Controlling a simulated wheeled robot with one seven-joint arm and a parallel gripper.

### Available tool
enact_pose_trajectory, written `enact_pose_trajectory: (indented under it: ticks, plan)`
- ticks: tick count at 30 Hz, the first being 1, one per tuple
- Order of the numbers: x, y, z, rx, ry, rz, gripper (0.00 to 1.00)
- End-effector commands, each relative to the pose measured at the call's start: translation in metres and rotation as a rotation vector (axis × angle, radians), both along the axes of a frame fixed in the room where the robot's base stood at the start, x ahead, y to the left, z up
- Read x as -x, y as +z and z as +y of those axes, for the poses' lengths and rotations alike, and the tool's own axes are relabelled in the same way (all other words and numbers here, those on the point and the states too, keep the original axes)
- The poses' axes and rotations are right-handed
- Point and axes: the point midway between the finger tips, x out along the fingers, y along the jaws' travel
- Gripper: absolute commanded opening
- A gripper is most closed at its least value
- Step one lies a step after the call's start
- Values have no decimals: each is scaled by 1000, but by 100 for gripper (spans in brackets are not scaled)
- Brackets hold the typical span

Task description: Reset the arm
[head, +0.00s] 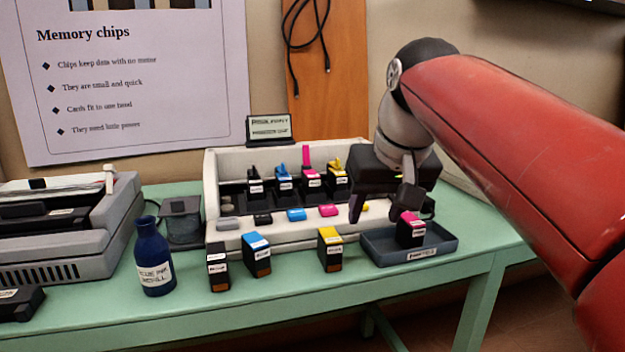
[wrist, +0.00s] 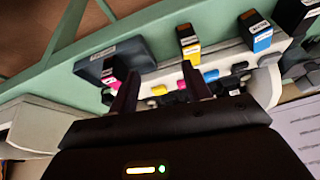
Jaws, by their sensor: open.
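My red arm reaches in from the right in the head view. My gripper (head: 382,205) is open and hangs at the right end of the printer carriage, close to the blue-grey tray. In the wrist view my gripper (wrist: 160,88) shows its two fingers apart with nothing held between them. A magenta cartridge (head: 410,230) stands in the tray, just beside the right finger in the head view. I cannot tell whether the finger touches it. The cartridge also shows in the wrist view (wrist: 115,72).
The white printer carriage (head: 228,240) holds several cartridges. Black (head: 218,268), blue (head: 257,256) and yellow (head: 330,250) cartridges stand before it. The tray (head: 385,252) sits at the right. A blue bottle (head: 153,258) and grey printer (head: 85,240) are left.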

Motion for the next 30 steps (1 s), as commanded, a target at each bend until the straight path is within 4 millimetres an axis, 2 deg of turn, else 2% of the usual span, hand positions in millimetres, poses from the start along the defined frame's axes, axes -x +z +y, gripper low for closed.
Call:
enact_pose_trajectory:
  ticks: [1,6,12,15,18,21,30]
  plan:
    - [17,-16,-11,-3,-19,-5,48]
    - [67,-81,-35,1,-72,-27,48]
    - [124,-164,-52,19,-127,-52,48]
    - [143,-195,-56,29,-147,-60,48]
    - [155,-215,-59,35,-156,-64,48]
    - [160,-223,-60,38,-162,-66,48]
    - [160,-224,-60,38,-162,-64,48]
